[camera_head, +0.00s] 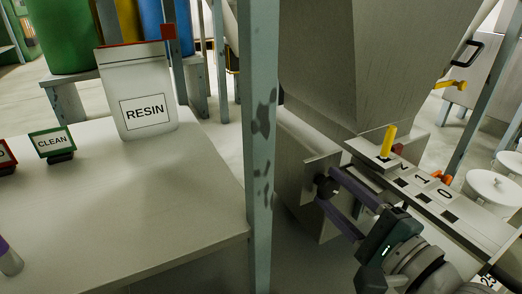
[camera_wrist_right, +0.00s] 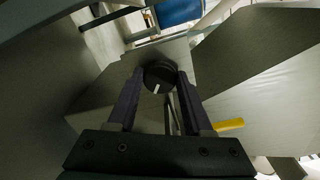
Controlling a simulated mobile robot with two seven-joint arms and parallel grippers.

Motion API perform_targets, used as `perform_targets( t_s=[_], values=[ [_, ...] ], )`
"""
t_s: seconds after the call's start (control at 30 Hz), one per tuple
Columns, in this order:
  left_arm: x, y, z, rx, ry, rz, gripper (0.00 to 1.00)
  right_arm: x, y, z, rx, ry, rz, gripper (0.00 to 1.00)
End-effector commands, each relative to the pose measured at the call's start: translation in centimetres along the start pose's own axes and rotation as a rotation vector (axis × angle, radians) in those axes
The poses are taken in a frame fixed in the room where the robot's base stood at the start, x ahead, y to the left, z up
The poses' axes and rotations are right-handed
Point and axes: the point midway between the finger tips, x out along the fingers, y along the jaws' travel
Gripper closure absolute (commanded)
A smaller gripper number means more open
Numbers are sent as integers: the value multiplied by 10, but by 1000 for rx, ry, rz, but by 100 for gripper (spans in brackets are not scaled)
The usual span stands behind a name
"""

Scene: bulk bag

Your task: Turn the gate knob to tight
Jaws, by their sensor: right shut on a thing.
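The gate knob (camera_head: 325,186) is a dark round knob on a grey plate at the front of the hopper chute (camera_head: 312,140). My right gripper (camera_head: 326,190) reaches it from the lower right, with its two purple-grey fingers shut on its sides. In the right wrist view the knob (camera_wrist_right: 158,74) sits between the fingertips (camera_wrist_right: 160,82). A short white mark shows on the knob's face, pointing down and slightly left in that view. I cannot read any tight marking near it.
A blue-grey post (camera_head: 259,150) stands just left of the knob. A numbered rail (camera_head: 425,190) with a yellow peg (camera_head: 388,141) lies to its right. The white table (camera_head: 190,205) at left carries a RESIN bag (camera_head: 137,82) and a CLEAN sign (camera_head: 52,142).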

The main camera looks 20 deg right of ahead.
Motion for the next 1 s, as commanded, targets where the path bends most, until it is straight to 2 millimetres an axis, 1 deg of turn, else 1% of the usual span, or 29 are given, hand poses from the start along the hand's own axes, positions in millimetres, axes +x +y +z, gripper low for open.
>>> perform_targets(
  t_s=[0.3, 0.6, 0.8, 1.0],
  values=[
    [11, -2, 4, 8, -1, -6, 53, 0, 1, 0, 301, -3, -2, 100],
    [20, -2, 7, 9, -2, -7, 53, 0, 1, 0, 555, -3, -1, 100],
    [25, -2, 9, 9, -1, -7, 53, 0, -1, 0, 677, -4, -3, 100],
    [27, 0, 9, 5, -1, -4, 53, 0, -1, 0, 751, -4, -4, 100]
  ],
)
